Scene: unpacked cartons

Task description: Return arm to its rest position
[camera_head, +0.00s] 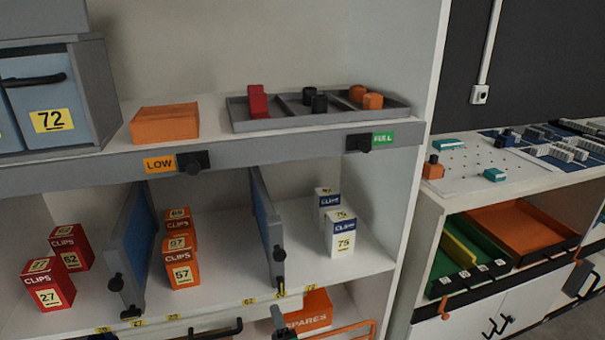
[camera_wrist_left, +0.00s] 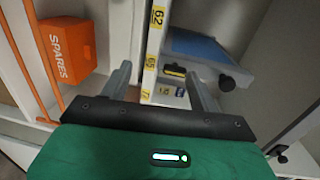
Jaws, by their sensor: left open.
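My left gripper (camera_head: 279,314) shows only in small part at the bottom edge of the head view, in front of the lower shelf edge and beside the orange SPARES box (camera_head: 311,312). In the left wrist view my left gripper (camera_wrist_left: 158,72) has its two grey fingers spread apart, with nothing held between them. A shelf edge with yellow number labels (camera_wrist_left: 152,52) shows beyond and between the fingers. The orange SPARES box also shows in the left wrist view (camera_wrist_left: 70,48), left of the fingers. My right gripper is not in view.
An orange rail (camera_wrist_left: 36,58) runs close by on the left in the wrist view. Blue dividers (camera_head: 137,245) split the shelf holding red (camera_head: 49,285), orange (camera_head: 182,263) and white CLIPS cartons (camera_head: 341,234). A grey tray (camera_head: 285,122) sits above. A side counter (camera_head: 480,182) stands right.

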